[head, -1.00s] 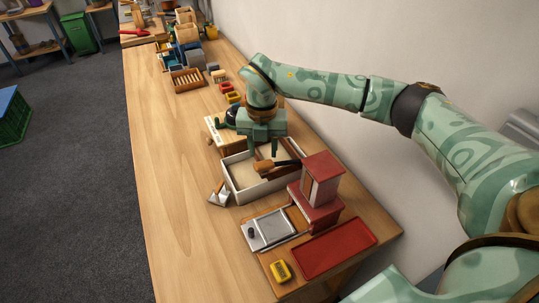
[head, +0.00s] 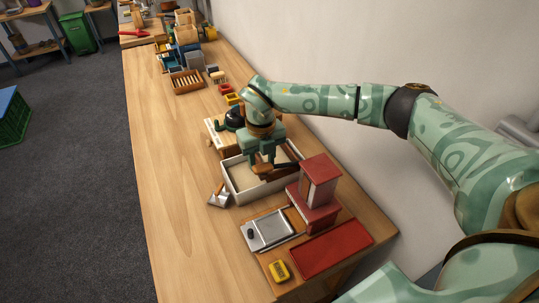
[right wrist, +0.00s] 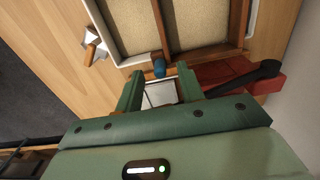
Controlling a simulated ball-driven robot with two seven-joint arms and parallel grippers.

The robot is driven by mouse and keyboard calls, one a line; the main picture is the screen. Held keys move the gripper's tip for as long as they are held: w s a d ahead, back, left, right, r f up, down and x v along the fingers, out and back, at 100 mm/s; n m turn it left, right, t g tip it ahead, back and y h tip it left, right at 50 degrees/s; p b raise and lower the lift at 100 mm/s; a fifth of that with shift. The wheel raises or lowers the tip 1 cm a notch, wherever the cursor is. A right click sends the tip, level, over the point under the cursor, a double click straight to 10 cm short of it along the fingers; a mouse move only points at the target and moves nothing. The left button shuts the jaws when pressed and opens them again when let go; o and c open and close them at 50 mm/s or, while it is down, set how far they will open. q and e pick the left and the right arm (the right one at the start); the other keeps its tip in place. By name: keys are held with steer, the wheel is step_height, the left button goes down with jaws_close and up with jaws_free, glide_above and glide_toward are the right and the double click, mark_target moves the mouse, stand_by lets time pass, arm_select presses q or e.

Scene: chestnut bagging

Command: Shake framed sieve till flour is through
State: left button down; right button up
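The framed sieve, a brown wooden frame (right wrist: 208,52), lies over the pale shallow tray (right wrist: 98,22) with beige flour-like stuff in view. In the head view the tray (head: 238,196) stands mid-bench, and the sieve is largely hidden by my right gripper. My right gripper (head: 262,160) is low over the tray's near part, fingers apart. In the right wrist view its fingertips (right wrist: 159,72) stand on either side of a short blue-ended handle (right wrist: 160,68), with small gaps seeming to show. Contact cannot be told. My left gripper is not in view.
A red box tower (head: 320,182) stands close right of the tray. A metal scale (head: 268,230), red tray (head: 331,249) and yellow block (head: 279,271) lie in front. A small metal scoop (head: 219,197) sits left of the tray. The bench's left strip is clear.

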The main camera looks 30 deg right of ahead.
steer(key=shift+f, duration=0.35)
steer(key=shift+f+b, duration=0.4)
steer(key=shift+f, duration=0.4)
